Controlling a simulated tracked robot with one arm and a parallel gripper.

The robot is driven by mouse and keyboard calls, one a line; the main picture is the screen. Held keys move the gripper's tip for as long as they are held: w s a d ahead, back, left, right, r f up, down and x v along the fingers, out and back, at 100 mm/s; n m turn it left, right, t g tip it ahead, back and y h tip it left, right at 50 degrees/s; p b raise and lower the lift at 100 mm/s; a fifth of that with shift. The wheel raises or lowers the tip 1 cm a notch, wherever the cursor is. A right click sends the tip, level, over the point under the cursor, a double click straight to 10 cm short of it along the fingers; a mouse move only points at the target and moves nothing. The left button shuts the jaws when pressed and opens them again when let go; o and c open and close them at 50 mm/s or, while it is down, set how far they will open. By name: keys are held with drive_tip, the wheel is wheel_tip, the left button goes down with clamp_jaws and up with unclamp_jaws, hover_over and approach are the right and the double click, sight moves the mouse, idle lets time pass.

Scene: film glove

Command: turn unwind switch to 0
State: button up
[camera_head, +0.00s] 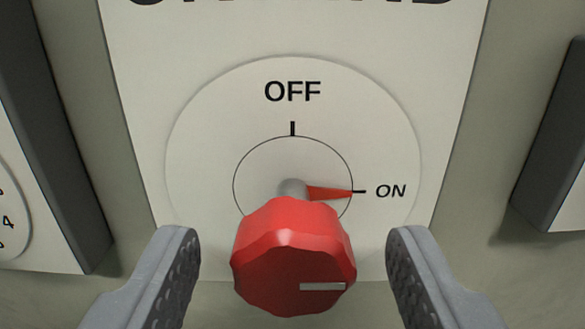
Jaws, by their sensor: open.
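A red fluted rotary knob (292,255) stands out from a white panel (140,60) on a grey shaft. Its red pointer (328,192) is at the ON mark on the right. The white line on the knob's face also points right. An OFF mark (292,128) is at the top of the dial (205,150). The panel's heading is cut off at the top, so I cannot read it. No 0 mark shows on this dial. My gripper (292,260) is open, with one finger on each side of the knob and a gap between each finger and the knob.
A dark-edged panel (60,150) stands at the left, with part of a numbered dial (12,215) showing a 4. Another dark-edged panel (550,140) stands at the right. Bare greenish-grey wall lies between the panels.

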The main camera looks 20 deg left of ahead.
drive_tip(key=shift+x, duration=1.15)
drive_tip(key=c, duration=1)
drive_tip(key=shift+o, duration=0.2)
